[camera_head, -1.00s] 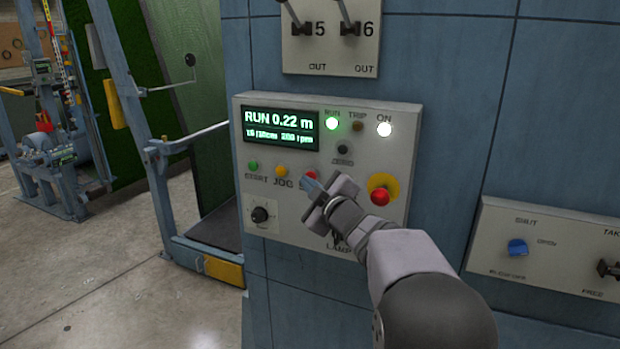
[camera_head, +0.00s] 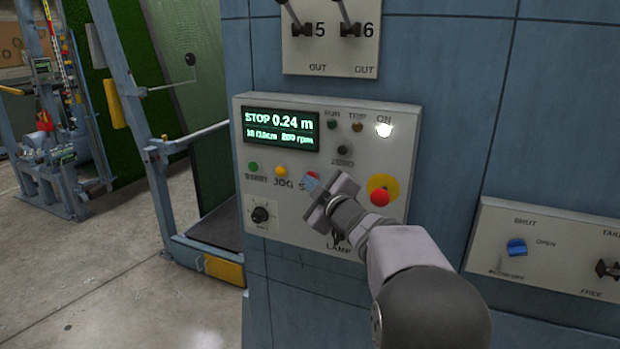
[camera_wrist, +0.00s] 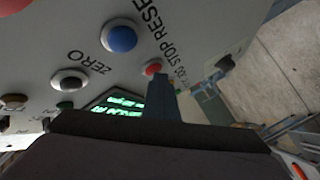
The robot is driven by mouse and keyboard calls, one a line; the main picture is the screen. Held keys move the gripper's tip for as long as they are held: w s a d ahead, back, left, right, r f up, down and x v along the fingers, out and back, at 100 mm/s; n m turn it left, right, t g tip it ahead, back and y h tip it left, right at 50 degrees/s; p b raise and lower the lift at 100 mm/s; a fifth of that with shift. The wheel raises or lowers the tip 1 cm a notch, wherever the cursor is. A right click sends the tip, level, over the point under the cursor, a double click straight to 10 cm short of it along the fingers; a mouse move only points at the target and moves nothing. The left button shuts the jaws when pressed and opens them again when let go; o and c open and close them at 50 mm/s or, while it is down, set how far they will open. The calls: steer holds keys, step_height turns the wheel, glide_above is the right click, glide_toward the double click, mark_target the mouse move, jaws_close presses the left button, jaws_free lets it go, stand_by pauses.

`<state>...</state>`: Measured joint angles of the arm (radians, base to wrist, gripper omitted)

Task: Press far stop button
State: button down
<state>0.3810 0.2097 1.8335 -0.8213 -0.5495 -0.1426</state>
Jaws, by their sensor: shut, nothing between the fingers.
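The red stop button (camera_head: 315,175) sits on the grey control panel (camera_head: 390,235), right of the yellow jog button (camera_head: 280,171). In the head view, my gripper (camera_head: 311,184) covers part of it. In the wrist view the red button (camera_wrist: 152,68) shows beside the word STOP, just past the tips of my shut gripper (camera_wrist: 160,78). The tips are at or very near the button; contact cannot be told. The display (camera_head: 281,127) reads STOP 0.24 m. The run lamp (camera_head: 332,125) is dark and the ON lamp (camera_head: 384,130) is lit.
A red mushroom button (camera_head: 380,197) on a yellow ring sits just right of my gripper. A blue button (camera_wrist: 120,37) lies close by in the wrist view. A lever panel (camera_head: 330,55) is above, and another panel (camera_head: 500,225) is at right.

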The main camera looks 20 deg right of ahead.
steer(key=shift+s, duration=0.1)
stand_by(0.5)
steer(key=shift+s+a+b, duration=0.5)
steer(key=shift+a+b, duration=0.05)
steer(key=shift+a, duration=0.05)
steer(key=shift+s+a+b, duration=1.2)
steer(key=shift+s+a, duration=0.55)
steer(key=shift+s, duration=0.05)
